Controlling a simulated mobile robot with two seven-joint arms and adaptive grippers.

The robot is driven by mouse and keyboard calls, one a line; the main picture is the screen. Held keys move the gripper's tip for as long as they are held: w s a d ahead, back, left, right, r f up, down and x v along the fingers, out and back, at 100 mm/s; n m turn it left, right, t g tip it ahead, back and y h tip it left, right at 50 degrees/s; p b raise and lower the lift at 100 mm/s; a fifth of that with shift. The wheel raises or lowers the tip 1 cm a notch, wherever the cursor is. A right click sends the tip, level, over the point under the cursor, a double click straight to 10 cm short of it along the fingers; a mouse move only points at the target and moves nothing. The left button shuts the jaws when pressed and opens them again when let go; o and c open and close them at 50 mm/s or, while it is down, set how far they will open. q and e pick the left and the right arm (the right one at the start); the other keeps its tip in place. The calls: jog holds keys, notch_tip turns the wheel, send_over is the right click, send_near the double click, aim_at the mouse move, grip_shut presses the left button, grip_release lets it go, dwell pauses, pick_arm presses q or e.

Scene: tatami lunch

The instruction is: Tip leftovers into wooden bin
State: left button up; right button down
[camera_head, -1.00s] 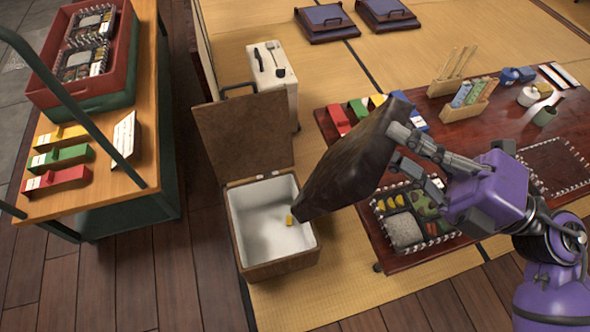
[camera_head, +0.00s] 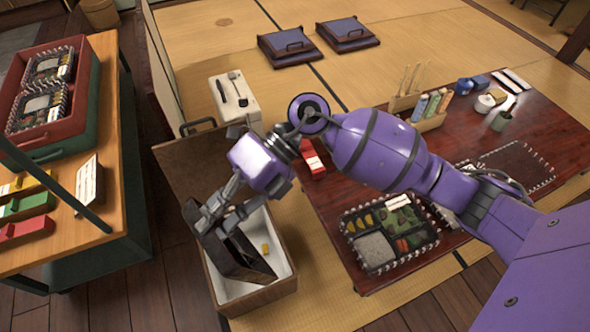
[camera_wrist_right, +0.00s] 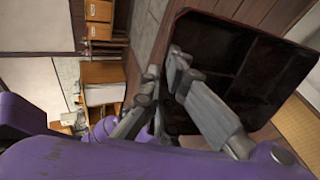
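My right gripper (camera_head: 217,222) is shut on the edge of a dark lunch box (camera_head: 240,262), which is steeply tilted at the mouth of the wooden bin (camera_head: 252,304). In the right wrist view the box (camera_wrist_right: 240,65) shows its dark inner compartments, with no food visible in them, beside the grey fingers (camera_wrist_right: 178,85). The bin has a white lining, and its brown lid (camera_head: 185,165) stands open behind. A small yellow piece (camera_head: 265,249) shows inside against the lining. The box and gripper hide much of the bin's inside. My left gripper is not in view.
A low dark red table (camera_head: 530,130) stands to the right with a filled lunch box (camera_head: 378,254) at its near edge. A wooden cart (camera_head: 95,215) with a red and green crate (camera_head: 85,120) stands left. A white case (camera_head: 236,100) is behind the bin.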

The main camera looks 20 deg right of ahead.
aim_at(246, 240)
jog(key=a+f+n+g+h, duration=0.1)
jog(key=n+h, duration=0.1)
jog(key=n, duration=0.1)
jog(key=a+f+n+g+h, duration=0.1)
jog(key=f+n+h, duration=0.1)
jog(key=n+h, duration=0.1)
jog(key=a+f+n+g+h, duration=0.1)
jog(key=n+h, duration=0.2)
jog(key=shift+w+a+f, duration=0.25)
jog(key=shift+f, duration=0.1)
jog(key=w+d+f+n+t+h, duration=0.1)
jog(key=d+f+n+t, duration=0.1)
jog(key=f+n, duration=0.2)
jog(key=w+d+f+n+t+h, duration=0.1)
jog(key=d+f+n+t+h, duration=0.1)
jog(key=f+n, duration=0.3)
jog(key=w+d+f+n+t+h+p, duration=0.1)
jog(key=d+f+n+t, duration=0.1)
jog(key=f+n, duration=0.3)
jog(key=shift+w+d+n+t+h, duration=0.2)
jog(key=shift+d+n, duration=0.15)
jog(key=shift+n, duration=0.65)
jog(key=shift+w+d+n+t+h, duration=0.1)
jog(key=shift+d+n+t, duration=0.15)
jog(key=shift+n, duration=0.75)
jog(key=w+d+f+n+y, duration=0.2)
jog(key=w+d+n, duration=0.4)
jog(key=d, duration=0.3)
jog(key=shift+d+f, duration=0.25)
jog(key=shift+f, duration=0.4)
